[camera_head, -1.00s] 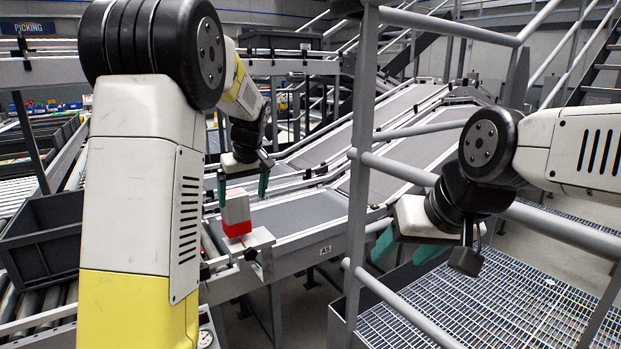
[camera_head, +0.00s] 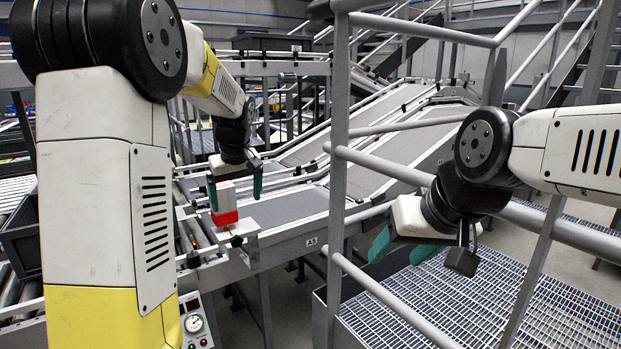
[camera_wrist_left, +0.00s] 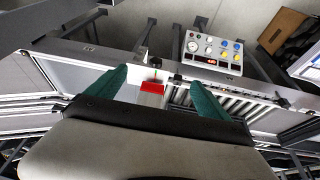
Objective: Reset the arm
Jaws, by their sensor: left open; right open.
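My left gripper (camera_head: 236,190) is open, with its green fingers pointing down at the conveyor's near corner. In the left wrist view the red part of the box (camera_wrist_left: 152,88) shows between the two spread fingers (camera_wrist_left: 155,90), with gaps on both sides. My right gripper (camera_head: 398,246) is open and empty, beside the railing above the grating.
A grey railing post (camera_head: 338,150) and slanted rails stand between my arms. Grated flooring (camera_head: 480,305) lies below my right arm. A gauge panel (camera_wrist_left: 213,52) is near the box. A dark bin (camera_head: 20,240) is at the left.

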